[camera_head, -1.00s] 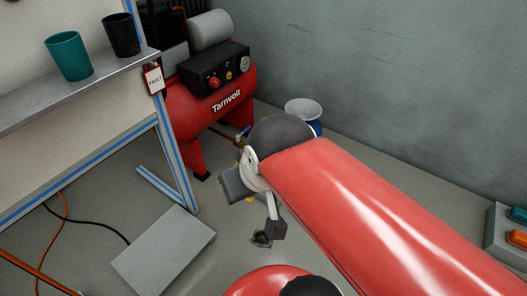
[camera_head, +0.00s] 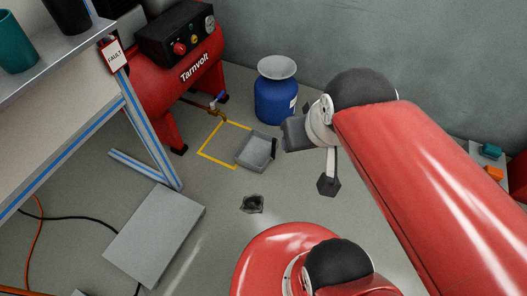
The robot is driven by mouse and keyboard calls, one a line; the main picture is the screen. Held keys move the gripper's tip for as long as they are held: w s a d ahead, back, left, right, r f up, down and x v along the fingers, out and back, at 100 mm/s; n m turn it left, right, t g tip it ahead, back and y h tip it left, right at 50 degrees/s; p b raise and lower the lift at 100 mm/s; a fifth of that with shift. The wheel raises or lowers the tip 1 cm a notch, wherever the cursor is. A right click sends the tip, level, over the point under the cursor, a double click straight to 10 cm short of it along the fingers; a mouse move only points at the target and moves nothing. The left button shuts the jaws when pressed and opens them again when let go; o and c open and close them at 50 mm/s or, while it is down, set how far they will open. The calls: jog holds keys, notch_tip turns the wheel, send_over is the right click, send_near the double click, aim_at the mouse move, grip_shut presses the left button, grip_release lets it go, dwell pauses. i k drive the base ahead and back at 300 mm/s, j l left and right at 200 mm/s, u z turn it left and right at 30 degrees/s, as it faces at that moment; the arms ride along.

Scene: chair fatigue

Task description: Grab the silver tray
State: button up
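The silver tray (camera_head: 257,152) is a small, shallow, open-topped grey box on the floor. It overlaps the right side of a yellow square outline and looks empty. My gripper (camera_head: 291,134) is just right of the tray in the picture, at the end of my red arm. A dark narrow piece shows at the tray's right edge; I cannot tell whether it is a finger or part of the tray. The fingertips are not clear, so I cannot see whether the gripper is open or whether it touches the tray.
A red compressor (camera_head: 178,80) with a brass drain valve (camera_head: 215,110) stands behind left. A blue drum (camera_head: 276,98) with a pale top is behind the tray. A workbench (camera_head: 70,115) with cups is at left. A flat grey slab (camera_head: 155,235) and a dark patch (camera_head: 252,203) lie nearer.

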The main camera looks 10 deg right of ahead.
aim_at(255, 153)
jog(key=i+z, duration=0.25)
jog(key=z, duration=0.15)
jog(key=i+j+z, duration=0.1)
jog(key=z, duration=0.25)
jog(key=i+j+z, duration=0.2)
jog(key=z, duration=0.2)
jog(key=i, duration=0.1)
